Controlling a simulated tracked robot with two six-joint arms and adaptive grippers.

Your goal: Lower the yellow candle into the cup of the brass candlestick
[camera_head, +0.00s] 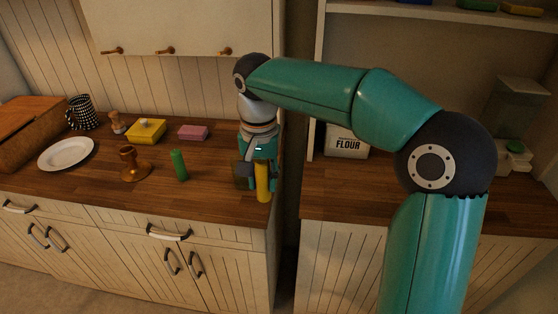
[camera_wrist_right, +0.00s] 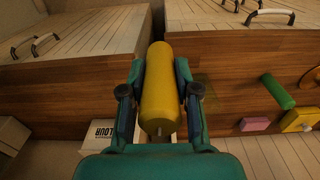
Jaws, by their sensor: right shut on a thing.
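The yellow candle (camera_head: 263,182) is upright in my right gripper (camera_head: 260,165), near the right end of the left counter. In the right wrist view the candle (camera_wrist_right: 160,90) lies between the two fingers of the gripper (camera_wrist_right: 160,100), which is shut on it. The brass candlestick (camera_head: 131,168) stands on the counter to the left, its cup on top and a round base below. The candlestick is well apart from the candle. Only its edge seems to show at the right wrist view's border. My left gripper is not in view.
A green candle (camera_head: 179,165) stands between the candlestick and my gripper. Behind are a yellow butter dish (camera_head: 146,131), a pink block (camera_head: 193,132) and a checkered cup (camera_head: 81,112). A white plate (camera_head: 66,153) lies left. A gap separates the counters; a flour box (camera_head: 346,143) stands right.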

